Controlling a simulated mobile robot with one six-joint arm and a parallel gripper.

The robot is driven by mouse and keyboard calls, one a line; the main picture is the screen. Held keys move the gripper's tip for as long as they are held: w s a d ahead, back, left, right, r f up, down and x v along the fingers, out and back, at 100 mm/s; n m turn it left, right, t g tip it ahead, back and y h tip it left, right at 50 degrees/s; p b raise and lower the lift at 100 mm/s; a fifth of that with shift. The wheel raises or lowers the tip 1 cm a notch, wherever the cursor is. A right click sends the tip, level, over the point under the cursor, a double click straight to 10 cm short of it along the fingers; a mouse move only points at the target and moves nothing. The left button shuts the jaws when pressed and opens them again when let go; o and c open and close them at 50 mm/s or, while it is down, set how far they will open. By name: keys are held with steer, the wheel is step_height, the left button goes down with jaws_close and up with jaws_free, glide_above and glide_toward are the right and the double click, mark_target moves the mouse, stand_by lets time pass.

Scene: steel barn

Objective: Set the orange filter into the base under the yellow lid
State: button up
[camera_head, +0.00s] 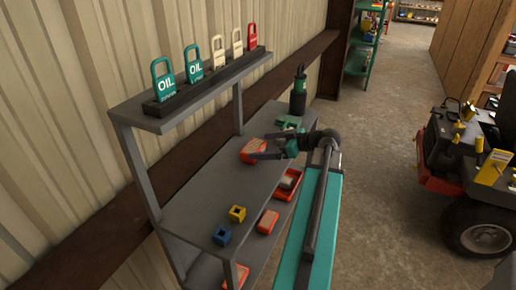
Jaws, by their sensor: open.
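An orange block with a pale ribbed top (253,149), which looks like a filter, lies on the grey bench near the wall. My gripper (259,148) is open, its two dark fingers reaching left to either side of this block. I cannot tell whether they touch it. A red-orange mower-like vehicle (440,165) stands at the right with several yellow parts. One is a flat yellow panel (492,167); which of them is the lid is too small to tell. No base under a lid can be made out.
An upper shelf (190,100) carries several tags. Concrete floor (390,120) lies clear between bench and vehicle.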

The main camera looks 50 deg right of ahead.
steer(key=b+v, duration=0.2)
steer(key=v, duration=0.5)
steer(key=shift+s, duration=0.15)
steer(key=shift+c, duration=0.3)
